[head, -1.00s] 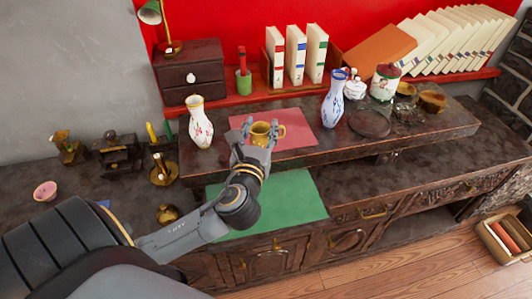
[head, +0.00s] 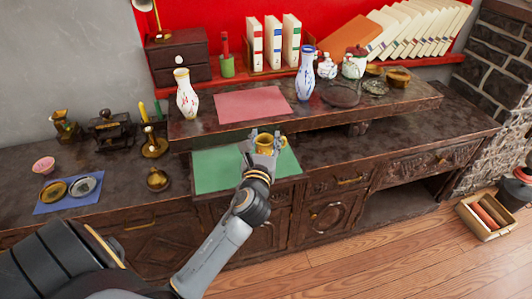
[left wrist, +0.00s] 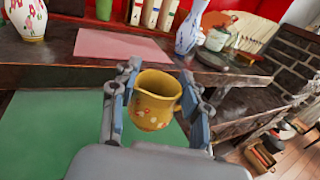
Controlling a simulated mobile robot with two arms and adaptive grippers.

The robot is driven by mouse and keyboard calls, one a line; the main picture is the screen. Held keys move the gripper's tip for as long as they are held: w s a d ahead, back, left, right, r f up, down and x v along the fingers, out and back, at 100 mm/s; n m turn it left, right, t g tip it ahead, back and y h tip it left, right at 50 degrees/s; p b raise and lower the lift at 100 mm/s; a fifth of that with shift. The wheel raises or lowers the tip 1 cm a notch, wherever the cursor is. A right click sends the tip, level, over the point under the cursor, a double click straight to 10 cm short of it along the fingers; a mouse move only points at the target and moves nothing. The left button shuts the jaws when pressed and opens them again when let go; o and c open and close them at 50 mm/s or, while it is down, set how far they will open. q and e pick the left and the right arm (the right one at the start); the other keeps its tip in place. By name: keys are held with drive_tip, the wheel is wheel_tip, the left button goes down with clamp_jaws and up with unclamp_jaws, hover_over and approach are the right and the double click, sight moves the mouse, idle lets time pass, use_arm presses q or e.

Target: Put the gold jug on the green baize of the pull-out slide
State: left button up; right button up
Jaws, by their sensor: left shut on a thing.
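The gold jug (head: 265,143) is a small yellow-gold vessel with painted flowers, a spout and an open top. My left gripper (head: 264,142) is shut on it, with one finger on each side, as the left wrist view of the jug (left wrist: 154,100) shows. The jug is upright, over or beside the right part of the green baize (head: 216,172) in the head view. I cannot tell its exact height above the baize. The baize covers the pull-out slide (head: 285,182) at the front of the sideboard. My right gripper is not in view.
A pink mat (head: 252,105) lies bare on the raised shelf behind the slide. A white flowered vase (head: 186,98) and a blue-white vase (head: 305,78) flank it. A brass pot (head: 157,179) stands left of the slide. The left part of the baize is clear.

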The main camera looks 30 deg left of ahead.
use_arm(q)
drive_tip(key=w+f, duration=0.1)
drive_tip(key=w+a+f+b, duration=0.1)
drive_tip(key=w+f, duration=0.1)
drive_tip(key=w+a+f+b, duration=0.1)
drive_tip(key=f, duration=0.1)
drive_tip(key=shift+w+f, duration=0.35)
drive_tip(key=shift+w, duration=0.05)
drive_tip(key=f+b, duration=0.1)
drive_tip(key=f, duration=0.2)
drive_tip(key=shift+w+a+f+b, duration=0.15)
drive_tip(key=shift+w+b, duration=0.05)
drive_tip(key=shift+b, duration=0.2)
drive_tip(key=shift+f, duration=0.25)
drive_tip(key=shift+r, duration=0.1)
drive_tip(key=o, duration=1.3)
drive_tip(key=shift+f, duration=0.2)
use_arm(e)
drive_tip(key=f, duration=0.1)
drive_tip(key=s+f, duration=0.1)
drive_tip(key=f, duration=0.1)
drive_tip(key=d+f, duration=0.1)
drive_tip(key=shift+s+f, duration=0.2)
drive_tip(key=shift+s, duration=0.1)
use_arm(q)
drive_tip(key=shift+r, duration=0.1)
